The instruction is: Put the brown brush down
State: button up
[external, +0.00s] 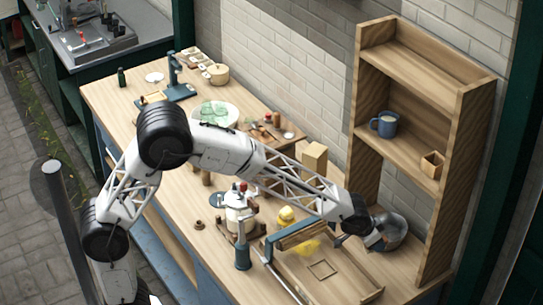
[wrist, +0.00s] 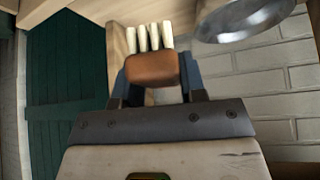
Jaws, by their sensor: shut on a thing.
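The brown brush (wrist: 152,68) shows in the wrist view as a brown block with several cream bristle tufts pointing up in the picture. My gripper (wrist: 158,82) is shut on it, with the block between the two blue-grey fingers. In the external view my gripper (external: 358,238) is at the right end of the table, in front of the shelf's foot. The brush cannot be made out there; the wrist and fingers hide it.
A grey metal bowl (external: 391,230) is right beside my gripper, and a metal rim (wrist: 240,18) shows in the wrist view. The wooden shelf (external: 440,190) holds a blue mug (external: 385,125) and a small wooden box (external: 432,164). A wooden tray (external: 345,282) lies below.

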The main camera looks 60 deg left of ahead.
jog(key=s+d+r+m, duration=0.1)
jog(key=s+d+r, duration=0.1)
jog(key=d, duration=0.8)
jog(key=s+d+r+m+g+h, duration=0.1)
jog(key=s+d, duration=0.4)
jog(key=d, duration=0.5)
jog(key=s+d+r+m+h, duration=0.1)
jog(key=s+d+r+m, duration=0.2)
jog(key=d, duration=0.7)
jog(key=shift+s+d+r, duration=0.2)
jog(key=shift+d+r, duration=0.05)
jog(key=shift+r, duration=0.05)
dwell(1.1)
